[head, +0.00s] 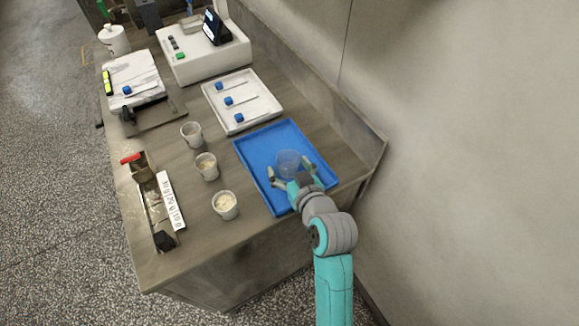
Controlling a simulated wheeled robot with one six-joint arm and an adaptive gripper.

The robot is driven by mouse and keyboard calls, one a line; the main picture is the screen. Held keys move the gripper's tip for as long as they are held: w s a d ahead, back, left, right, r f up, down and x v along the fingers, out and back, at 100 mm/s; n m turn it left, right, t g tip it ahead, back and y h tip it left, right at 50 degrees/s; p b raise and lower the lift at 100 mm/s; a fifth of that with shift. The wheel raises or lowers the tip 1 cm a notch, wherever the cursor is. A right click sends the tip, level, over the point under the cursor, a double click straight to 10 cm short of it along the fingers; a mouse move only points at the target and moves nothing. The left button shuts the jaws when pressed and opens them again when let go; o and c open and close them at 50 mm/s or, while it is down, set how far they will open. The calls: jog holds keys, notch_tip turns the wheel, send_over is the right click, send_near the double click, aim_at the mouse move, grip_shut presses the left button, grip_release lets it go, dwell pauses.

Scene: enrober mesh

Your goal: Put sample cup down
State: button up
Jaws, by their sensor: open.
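A clear sample cup (288,160) stands on the blue tray (262,145) at the right of the bench. It looks upright and empty, though its base is partly hidden by my gripper. My gripper (291,172) is open at the near side of the cup, with one finger to its left and one to its right. I cannot tell whether the fingers touch the cup.
Several cups stand left of the tray, including a near one (226,205) with pale contents. A white tray (228,88) with blue-capped items lies behind. A wall (450,120) rises at the right. The blue tray's far half is clear.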

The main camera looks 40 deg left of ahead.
jog(key=shift+r, duration=0.1)
jog(key=v, duration=1.2)
jog(key=shift+r, duration=0.1)
jog(key=s+d+f+m+t+h, duration=0.2)
jog(key=d+f+m, duration=0.15)
jog(key=d, duration=0.45)
jog(key=s+d+f+m+t+h, duration=0.2)
jog(key=s+d+f, duration=0.15)
jog(key=d, duration=0.45)
jog(key=s+d+f+m+t+h, duration=0.1)
jog(key=d+f+m+t+h, duration=0.2)
jog(key=d, duration=0.4)
jog(key=s+d+r+m+h, duration=0.1)
jog(key=s+d+h, duration=0.1)
jog(key=s+d, duration=0.4)
jog(key=s+d+r+m+h, duration=0.2)
jog(key=s+d, duration=0.4)
jog(key=s, duration=0.6)
jog(key=shift+s+r+t+h, duration=0.2)
jog(key=shift+r+t+h, duration=0.2)
jog(key=shift+h, duration=0.2)
